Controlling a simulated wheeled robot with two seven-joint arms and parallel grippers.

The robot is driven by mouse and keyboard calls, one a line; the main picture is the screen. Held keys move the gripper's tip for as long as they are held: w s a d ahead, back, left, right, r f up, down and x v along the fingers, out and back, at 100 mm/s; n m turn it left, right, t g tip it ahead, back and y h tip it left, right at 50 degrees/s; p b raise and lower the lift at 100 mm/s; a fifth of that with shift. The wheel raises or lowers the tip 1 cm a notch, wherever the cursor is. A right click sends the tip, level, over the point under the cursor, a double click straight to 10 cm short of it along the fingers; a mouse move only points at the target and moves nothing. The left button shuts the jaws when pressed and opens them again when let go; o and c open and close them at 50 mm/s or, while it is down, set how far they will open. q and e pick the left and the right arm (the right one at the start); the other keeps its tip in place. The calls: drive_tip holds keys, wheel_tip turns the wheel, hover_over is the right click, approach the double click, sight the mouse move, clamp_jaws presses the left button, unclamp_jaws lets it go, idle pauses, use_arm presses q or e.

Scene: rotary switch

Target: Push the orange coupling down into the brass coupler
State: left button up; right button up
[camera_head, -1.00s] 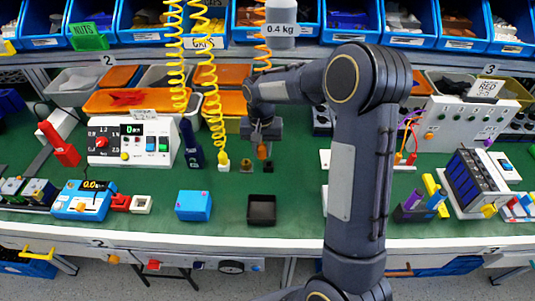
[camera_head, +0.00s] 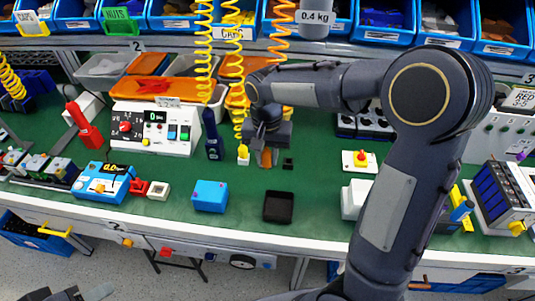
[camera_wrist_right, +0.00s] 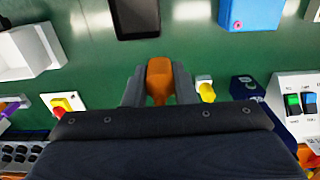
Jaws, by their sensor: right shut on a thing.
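My right gripper (camera_head: 266,158) is shut on the orange coupling (camera_head: 267,156) and holds it pointing down, low over the green bench top. In the right wrist view the orange coupling (camera_wrist_right: 159,80) sits between the two grey fingers. The brass coupler cannot be made out now; the gripper and coupling cover the spot where a small brass-coloured block showed earlier. I cannot tell whether the coupling touches it. A dark grey part at the bottom left edge seems to belong to my left arm; its jaws cannot be read.
A black tray (camera_head: 278,207) and a blue box (camera_head: 210,196) lie in front. A control panel (camera_head: 155,128) stands further left.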

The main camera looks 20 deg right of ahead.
sight(267, 149)
drive_tip(key=shift+r, duration=0.3)
drive_tip(key=shift+c, duration=0.3)
drive_tip(key=shift+r+p, duration=1.4)
drive_tip(key=shift+p, duration=0.05)
drive_tip(key=shift+f, duration=0.1)
drive_tip(key=shift+s, duration=0.1)
